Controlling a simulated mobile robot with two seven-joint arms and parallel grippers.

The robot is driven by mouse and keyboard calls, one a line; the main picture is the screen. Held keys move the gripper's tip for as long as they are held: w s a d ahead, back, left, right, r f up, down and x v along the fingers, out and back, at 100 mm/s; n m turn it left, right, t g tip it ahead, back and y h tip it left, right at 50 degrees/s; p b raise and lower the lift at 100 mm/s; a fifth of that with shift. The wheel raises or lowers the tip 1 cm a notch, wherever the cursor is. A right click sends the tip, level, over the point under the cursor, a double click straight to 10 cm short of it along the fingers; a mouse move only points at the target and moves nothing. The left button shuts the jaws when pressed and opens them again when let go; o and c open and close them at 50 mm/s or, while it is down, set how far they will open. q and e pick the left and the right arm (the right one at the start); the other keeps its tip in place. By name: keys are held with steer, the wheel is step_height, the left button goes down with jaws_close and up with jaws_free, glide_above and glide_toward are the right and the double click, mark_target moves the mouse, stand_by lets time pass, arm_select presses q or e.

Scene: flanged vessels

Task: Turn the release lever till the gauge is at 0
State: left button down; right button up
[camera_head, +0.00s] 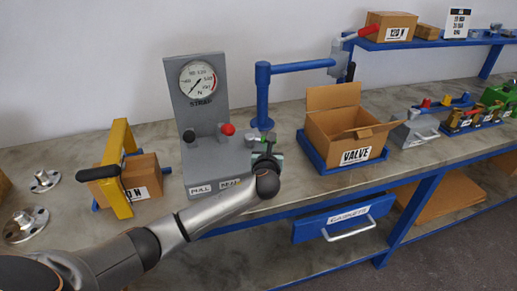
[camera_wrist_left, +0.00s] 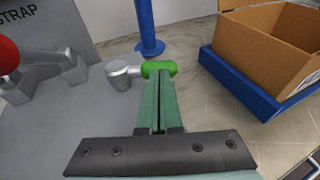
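The grey strap unit (camera_head: 178,108) stands on the bench with a round gauge (camera_head: 198,82). Its needle appears to point to the lower left; the exact reading is too small to tell. A lever with a green handle (camera_wrist_left: 158,67) on a grey pivot (camera_wrist_left: 122,73) sits at the unit's right side. My left gripper (camera_head: 266,156) is over that side. In the left wrist view its fingers (camera_wrist_left: 161,80) are close together, tips at the green handle. They look shut, not around the handle; contact is unclear. My right gripper is out of view.
A red-knobbed lever (camera_head: 228,129) and a black knob (camera_head: 189,136) are on the unit. A blue post (camera_head: 263,95) stands behind. An open valve box (camera_head: 335,128) is at the right, and a yellow bracket (camera_head: 118,165) at the left.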

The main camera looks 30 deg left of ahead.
arm_select(q)
steer(key=shift+w+n+g+y, duration=0.4)
steer(key=shift+w+n+y, duration=0.1)
steer(key=shift+n+y, duration=0.25)
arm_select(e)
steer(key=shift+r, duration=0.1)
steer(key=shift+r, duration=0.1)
